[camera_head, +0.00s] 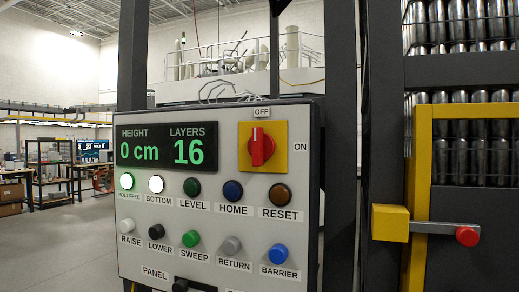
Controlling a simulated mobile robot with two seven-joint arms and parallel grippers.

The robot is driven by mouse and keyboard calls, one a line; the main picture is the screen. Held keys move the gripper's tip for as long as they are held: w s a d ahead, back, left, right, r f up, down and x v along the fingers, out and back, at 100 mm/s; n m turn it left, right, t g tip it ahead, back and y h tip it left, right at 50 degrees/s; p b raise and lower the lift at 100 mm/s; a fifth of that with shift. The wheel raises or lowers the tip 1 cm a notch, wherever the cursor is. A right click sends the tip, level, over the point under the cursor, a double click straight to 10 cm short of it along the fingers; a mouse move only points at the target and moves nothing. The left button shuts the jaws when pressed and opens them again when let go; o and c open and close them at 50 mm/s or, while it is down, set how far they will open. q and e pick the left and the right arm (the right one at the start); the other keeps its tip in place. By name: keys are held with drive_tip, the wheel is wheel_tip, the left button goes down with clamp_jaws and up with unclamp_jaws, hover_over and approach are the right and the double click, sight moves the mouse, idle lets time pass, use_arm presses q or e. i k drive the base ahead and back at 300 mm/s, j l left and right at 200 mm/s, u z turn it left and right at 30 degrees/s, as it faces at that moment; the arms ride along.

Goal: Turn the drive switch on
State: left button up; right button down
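The drive switch (262,147) is a red rotary knob on a yellow square plate, at the upper right of a grey control panel (222,215). An OFF label (262,112) sits above the plate and an ON label (299,147) to its right. The knob's handle stands upright, in line with OFF. Neither of my grippers is in the head view.
A display (166,145) reads height 0 cm and layers 16. A yellow post with a red-knobbed grey bar (440,228) stands right of the panel.

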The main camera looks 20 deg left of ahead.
sight(261, 146)
drive_tip(key=i+l+u, duration=0.25)
drive_tip(key=l+u, duration=0.2)
drive_tip(key=l, duration=0.2)
drive_tip(key=l+u, duration=0.25)
drive_tip(key=l, duration=0.15)
drive_tip(key=i, duration=0.05)
